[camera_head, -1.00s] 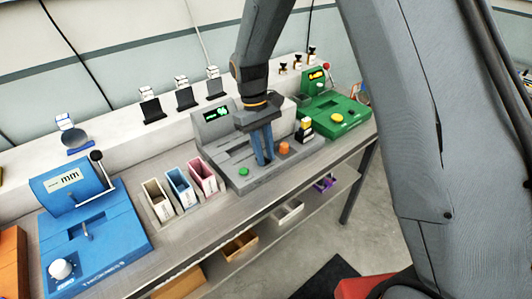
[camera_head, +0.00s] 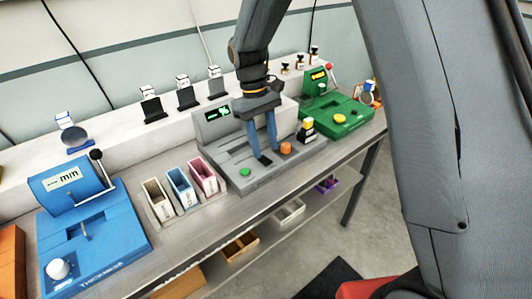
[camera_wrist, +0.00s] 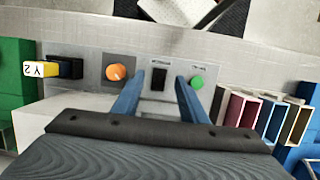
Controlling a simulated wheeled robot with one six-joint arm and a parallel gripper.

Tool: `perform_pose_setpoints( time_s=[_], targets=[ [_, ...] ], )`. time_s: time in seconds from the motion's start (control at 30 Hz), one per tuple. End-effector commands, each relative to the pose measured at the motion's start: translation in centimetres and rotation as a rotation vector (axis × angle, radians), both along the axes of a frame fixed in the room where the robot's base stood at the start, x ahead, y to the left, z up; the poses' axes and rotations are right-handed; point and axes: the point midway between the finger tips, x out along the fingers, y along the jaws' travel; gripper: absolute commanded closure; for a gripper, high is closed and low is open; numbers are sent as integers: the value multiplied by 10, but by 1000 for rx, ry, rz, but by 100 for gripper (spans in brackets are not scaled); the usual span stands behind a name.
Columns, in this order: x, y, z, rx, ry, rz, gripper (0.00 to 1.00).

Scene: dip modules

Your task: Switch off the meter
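A grey meter (camera_head: 240,184) with a lit green display (camera_head: 218,113) stands mid-bench. Its front panel has a green button (camera_head: 245,172), a black switch (camera_head: 264,160) and an orange knob (camera_head: 286,148). My gripper (camera_head: 263,152) is over the panel with its two blue fingers apart and nothing between them. In the wrist view, the black switch (camera_wrist: 159,79) shows between the finger lines, with the green button (camera_wrist: 197,83) right of it and the orange knob (camera_wrist: 117,72) left. I cannot tell whether a finger touches the panel or which way the switch is set.
A black-and-yellow block (camera_head: 306,130) sits on the meter's right end. A green device (camera_head: 330,117) stands to the right, a blue "mm" device (camera_head: 95,235) to the left. Narrow bins (camera_head: 178,190) stand between the blue device and the meter. The bench's front edge is close.

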Motion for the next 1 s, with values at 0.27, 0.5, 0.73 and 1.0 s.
perform_pose_setpoints(
  time_s=[0.27,0.5,0.73,1.0],
  targets=[
    [9,6,37,1,-2,1,61],
    [10,7,45,0,0,1,61],
    [8,4,44,1,-3,-6,61],
    [-37,-62,35,50,-123,-202,61]
  ],
)
